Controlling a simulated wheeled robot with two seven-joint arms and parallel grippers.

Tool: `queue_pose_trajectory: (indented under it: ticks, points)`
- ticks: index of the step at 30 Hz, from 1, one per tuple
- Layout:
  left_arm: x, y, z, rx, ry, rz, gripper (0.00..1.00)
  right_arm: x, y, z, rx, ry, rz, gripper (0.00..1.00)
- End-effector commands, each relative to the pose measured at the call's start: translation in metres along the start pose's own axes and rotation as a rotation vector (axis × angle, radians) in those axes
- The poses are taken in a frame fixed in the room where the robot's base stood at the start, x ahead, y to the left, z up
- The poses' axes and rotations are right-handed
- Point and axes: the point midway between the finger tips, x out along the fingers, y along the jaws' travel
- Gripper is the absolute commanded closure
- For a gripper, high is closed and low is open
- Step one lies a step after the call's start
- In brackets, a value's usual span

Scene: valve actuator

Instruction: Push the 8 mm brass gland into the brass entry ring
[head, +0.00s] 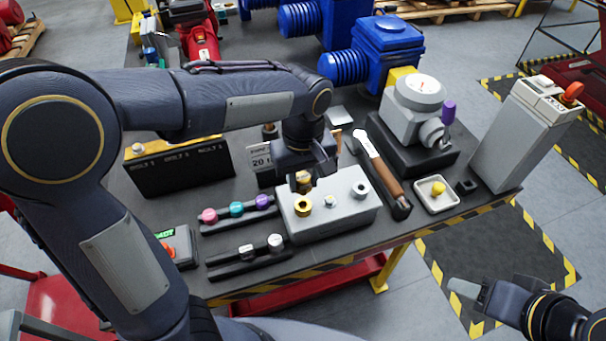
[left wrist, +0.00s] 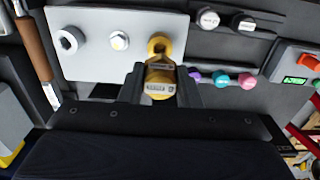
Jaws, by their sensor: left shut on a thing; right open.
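The grey entry block (head: 330,222) lies on the table, with the brass entry ring (head: 302,206) at its left end. My left gripper (head: 306,178) is shut on the brass gland (head: 303,188), just behind and above that ring. In the left wrist view the gland (left wrist: 160,82) sits between the fingers, its label too small to read. The brass ring (left wrist: 158,46) shows right beyond it. The gap between gland and ring is small; I cannot tell if they touch. My right gripper (head: 466,292) is open and empty, off the table at lower right.
The block also carries a small middle entry (head: 330,201) and a steel ring (head: 360,188). Left are racks with coloured glands (head: 237,210) and grey glands (head: 260,247). Right are a hammer-like tool (head: 380,165) and a white tray (head: 436,195) with a yellow piece.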

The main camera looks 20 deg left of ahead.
Motion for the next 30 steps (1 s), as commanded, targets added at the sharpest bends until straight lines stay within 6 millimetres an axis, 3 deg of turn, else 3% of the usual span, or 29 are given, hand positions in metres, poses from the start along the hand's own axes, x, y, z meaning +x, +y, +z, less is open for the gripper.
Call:
queue_pose_trajectory:
  ticks: [3, 9, 30]
  points:
    - [0.016, 0.0, 0.0, 0.0, 0.0, -0.001, 1.0, 0.01, 0.005, 0.005, 0.0, 0.0, 0.0, 0.5]
    - [0.027, 0.0, 0.0, 0.0, 0.0, 0.001, 1.0, 0.016, 0.007, 0.008, 0.0, 0.0, 0.0, 0.5]
    - [0.026, 0.0, 0.0, 0.0, 0.0, 0.0, 1.0, 0.014, 0.006, 0.007, 0.0, 0.0, 0.0, 0.5]
